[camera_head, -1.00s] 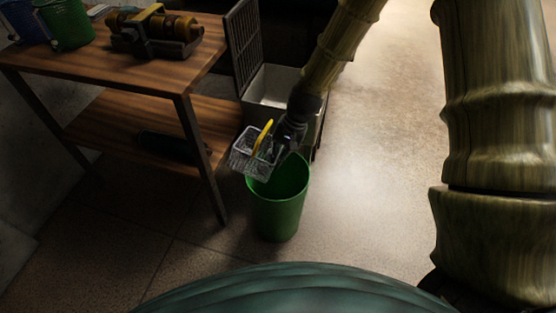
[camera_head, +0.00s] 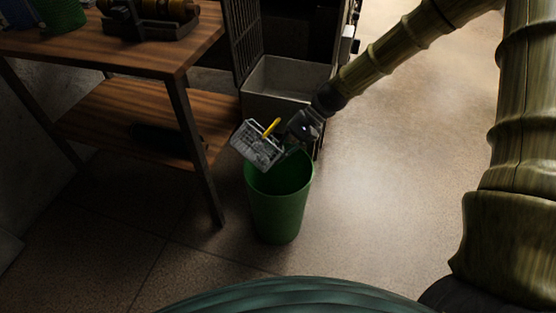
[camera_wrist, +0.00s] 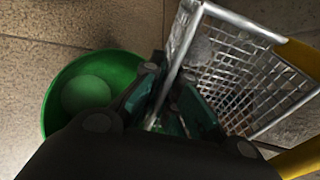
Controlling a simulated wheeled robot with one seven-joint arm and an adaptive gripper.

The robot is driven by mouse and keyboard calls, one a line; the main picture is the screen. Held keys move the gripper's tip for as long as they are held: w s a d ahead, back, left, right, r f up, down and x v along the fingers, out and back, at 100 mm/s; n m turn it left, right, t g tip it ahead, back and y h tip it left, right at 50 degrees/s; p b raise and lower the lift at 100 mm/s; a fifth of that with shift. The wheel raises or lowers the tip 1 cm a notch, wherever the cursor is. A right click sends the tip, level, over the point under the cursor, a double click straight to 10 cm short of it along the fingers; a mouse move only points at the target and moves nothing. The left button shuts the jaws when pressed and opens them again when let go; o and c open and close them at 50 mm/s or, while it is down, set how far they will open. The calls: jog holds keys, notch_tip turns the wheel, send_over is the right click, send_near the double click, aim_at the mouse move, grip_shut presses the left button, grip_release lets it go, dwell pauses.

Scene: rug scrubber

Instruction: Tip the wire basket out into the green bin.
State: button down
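The wire basket (camera_head: 257,146), a silver mesh box with a yellow handle, hangs tilted above the left rim of the green bin (camera_head: 278,208). My gripper (camera_head: 290,146) is at the basket's right side. In the wrist view, my gripper (camera_wrist: 168,108) is shut on the near wire rim of the basket (camera_wrist: 245,75). The green bin (camera_wrist: 62,78) lies below and left there, with a lighter round patch inside. A greyish shape shows at the basket's mesh, but I cannot tell what it is. The bin stands upright on the floor.
A wooden workbench (camera_head: 120,50) with a lower shelf (camera_head: 130,118) stands at the left; its dark leg (camera_head: 196,150) is close to the bin. A grey open box (camera_head: 285,80) is behind the bin. The floor (camera_head: 390,190) at the right is clear.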

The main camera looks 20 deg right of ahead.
jog(key=g+y+b, duration=0.1)
jog(key=y+b, duration=0.3)
jog(key=d+g+y+b, duration=0.1)
jog(key=y+b, duration=0.3)
jog(key=w+d+f+g+y+b, duration=0.1)
jog(key=y+b, duration=0.2)
jog(key=b, duration=0.1)
jog(key=shift+d+m+y, duration=0.2)
jog(key=shift+m+y, duration=0.2)
dwell(0.3)
jog(key=shift+s, duration=0.1)
dwell(0.6)
notch_tip(320, 180, up, 4)
jog(key=h+p, duration=0.3)
jog(key=p, duration=0.5)
jog(key=t+h+p, duration=0.1)
jog(key=h+p, duration=0.3)
jog(key=p, duration=0.4)
jog(key=shift+r+t+h, duration=0.1)
jog(key=shift+t+h, duration=0.2)
